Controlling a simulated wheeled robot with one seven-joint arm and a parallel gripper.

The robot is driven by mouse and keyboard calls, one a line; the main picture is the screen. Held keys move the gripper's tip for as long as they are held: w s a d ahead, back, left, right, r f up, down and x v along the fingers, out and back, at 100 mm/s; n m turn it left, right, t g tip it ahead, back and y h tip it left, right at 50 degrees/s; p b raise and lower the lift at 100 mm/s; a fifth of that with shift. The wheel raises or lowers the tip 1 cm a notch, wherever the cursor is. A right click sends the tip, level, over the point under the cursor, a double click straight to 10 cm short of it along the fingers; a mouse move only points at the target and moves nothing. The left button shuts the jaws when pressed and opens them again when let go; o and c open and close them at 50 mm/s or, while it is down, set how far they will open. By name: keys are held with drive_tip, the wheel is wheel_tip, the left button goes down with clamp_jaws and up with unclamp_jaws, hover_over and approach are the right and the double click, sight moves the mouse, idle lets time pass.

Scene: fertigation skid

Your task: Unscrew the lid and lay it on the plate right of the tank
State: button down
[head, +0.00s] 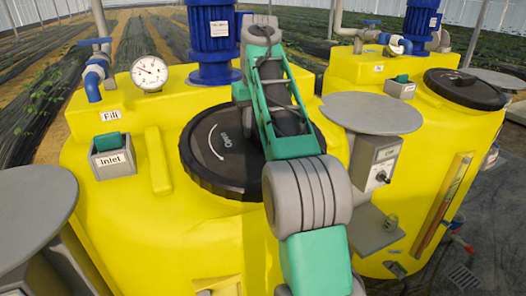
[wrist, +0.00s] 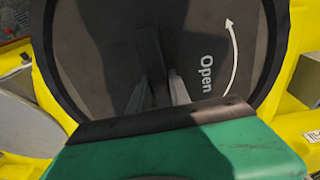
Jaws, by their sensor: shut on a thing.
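The black round lid (head: 203,163) sits on top of the near yellow tank (head: 110,225), marked "Open" with a curved white arrow. It fills much of the wrist view (wrist: 95,60), lying flat in its opening. A raised dark grip bar (wrist: 149,45) crosses the lid's middle. My gripper (wrist: 157,92) is shut on this bar, one finger on each side; my arm hides it in the head view. The grey round plate (head: 371,113) to the right of the tank is bare.
A gauge (head: 149,73), a blue motor (head: 212,40) and an Inlet box (head: 112,158) stand around the lid. Another grey round plate (head: 35,215) is at the left. A second yellow tank with a black lid (head: 465,89) is at the right.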

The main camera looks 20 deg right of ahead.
drive_tip(key=shift+s+r+p, duration=0.25)
drive_tip(key=shift+r+p, duration=1.1)
drive_tip(key=shift+r, duration=0.2)
drive_tip(key=shift+s+r+p, duration=0.2)
drive_tip(key=shift+r+p, duration=1.1)
drive_tip(key=shift+r, duration=0.25)
drive_tip(key=shift+f, duration=0.1)
